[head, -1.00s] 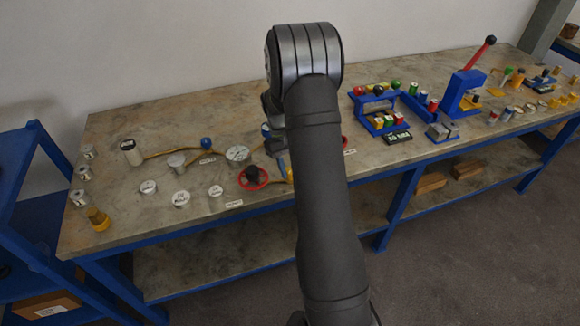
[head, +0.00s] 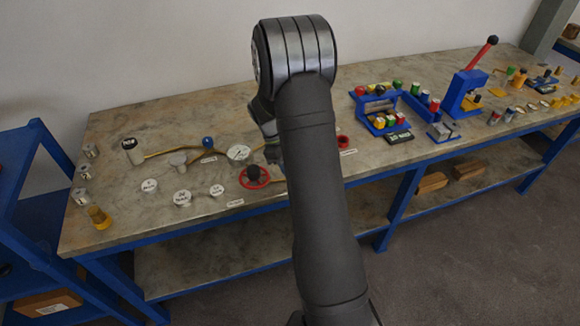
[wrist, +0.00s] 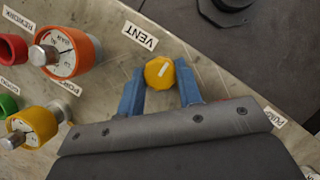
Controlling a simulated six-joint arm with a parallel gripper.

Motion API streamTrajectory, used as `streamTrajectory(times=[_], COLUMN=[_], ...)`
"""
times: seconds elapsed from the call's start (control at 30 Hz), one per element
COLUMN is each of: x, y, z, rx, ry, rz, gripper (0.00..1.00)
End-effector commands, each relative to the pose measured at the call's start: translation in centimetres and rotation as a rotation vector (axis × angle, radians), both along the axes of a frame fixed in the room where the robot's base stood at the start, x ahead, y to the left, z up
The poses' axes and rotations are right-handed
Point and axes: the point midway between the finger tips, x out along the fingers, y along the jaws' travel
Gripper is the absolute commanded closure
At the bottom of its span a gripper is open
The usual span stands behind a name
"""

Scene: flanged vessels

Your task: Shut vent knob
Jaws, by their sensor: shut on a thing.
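The vent knob (wrist: 159,73) is a yellow, faceted knob with a white line across its top. In the wrist view it sits between the two blue fingers of my gripper (wrist: 160,80), beside a white VENT label (wrist: 139,35). My gripper is shut on the knob, with one finger on each side. The white line slants across the knob. In the head view my arm hides the knob and the fingers.
In the wrist view an orange-ringed gauge (wrist: 66,52) and a yellow-ringed gauge (wrist: 36,125) stand at left. A dark flanged part (wrist: 231,8) is at the top. In the head view a red handwheel (head: 254,177) and a white dial (head: 239,153) stand left of my arm.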

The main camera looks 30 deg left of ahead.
Motion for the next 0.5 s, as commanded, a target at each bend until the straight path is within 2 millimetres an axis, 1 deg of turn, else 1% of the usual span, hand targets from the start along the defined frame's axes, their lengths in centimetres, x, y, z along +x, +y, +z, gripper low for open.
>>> streamTrajectory(times=[0.4, 0.43, 0.5], x=[0.02, 0.02, 0.02], y=[0.06, 0.06, 0.06], z=[0.02, 0.02, 0.01], rx=[0.001, 0.001, 0.001], ry=[-0.001, -0.001, -0.001], rz=[0.009, 0.009, 0.009], gripper=[0.91, 0.66, 0.52])
